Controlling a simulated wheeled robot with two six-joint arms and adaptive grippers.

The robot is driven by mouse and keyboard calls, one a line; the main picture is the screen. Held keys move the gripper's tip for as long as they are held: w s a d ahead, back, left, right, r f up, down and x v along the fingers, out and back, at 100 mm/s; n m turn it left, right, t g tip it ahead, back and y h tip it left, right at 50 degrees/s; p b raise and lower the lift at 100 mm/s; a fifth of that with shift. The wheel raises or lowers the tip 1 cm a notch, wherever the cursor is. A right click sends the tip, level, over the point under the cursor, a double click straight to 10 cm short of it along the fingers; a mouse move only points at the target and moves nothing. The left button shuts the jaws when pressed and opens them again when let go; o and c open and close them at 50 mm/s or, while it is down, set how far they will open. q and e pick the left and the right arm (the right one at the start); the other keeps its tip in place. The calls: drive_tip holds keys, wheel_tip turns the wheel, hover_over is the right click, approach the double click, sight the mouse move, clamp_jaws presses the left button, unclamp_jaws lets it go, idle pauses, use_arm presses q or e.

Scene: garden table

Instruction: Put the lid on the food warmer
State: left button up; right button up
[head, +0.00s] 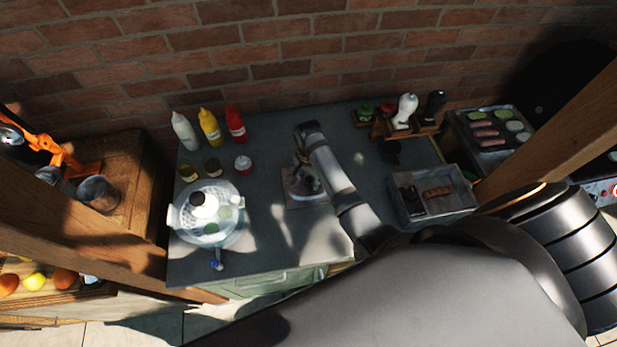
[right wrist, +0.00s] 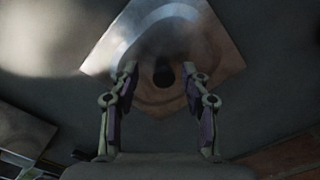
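The lid (head: 293,201) is a square grey metal plate lying flat on the table, left of the food warmer. In the right wrist view the lid (right wrist: 195,35) shows a dark round knob (right wrist: 163,75) at its middle. What looks like the food warmer (head: 440,213) is an open rectangular metal pan at the table's right, holding sausages and something dark. My right gripper (head: 307,180) is above the lid; in the right wrist view its fingers (right wrist: 160,72) are apart, with the knob showing between them. Contact with the knob cannot be told. My left gripper is not in view.
A round glass dish (head: 208,238) with items stands at the table's left, behind it jars and sauce bottles (head: 210,128). A wooden rack (head: 405,128) with shakers stands at the back right. A wooden post (head: 555,140) crosses the right side.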

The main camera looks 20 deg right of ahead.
sight(309, 180)
drive_tip(key=shift+w+d, duration=0.1)
drive_tip(key=shift+w, duration=0.15)
wheel_tip(309, 180, up, 7)
drive_tip(key=shift+f+b, duration=0.2)
drive_tip(key=shift+b, duration=0.95)
use_arm(q)
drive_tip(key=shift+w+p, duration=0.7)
drive_tip(key=shift+p, duration=0.3)
use_arm(e)
wheel_tip(309, 180, up, 5)
drive_tip(key=shift+r, duration=0.2)
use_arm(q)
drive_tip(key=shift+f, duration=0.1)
use_arm(e)
drive_tip(key=shift+s+f, duration=0.1)
drive_tip(key=shift+s, duration=0.1)
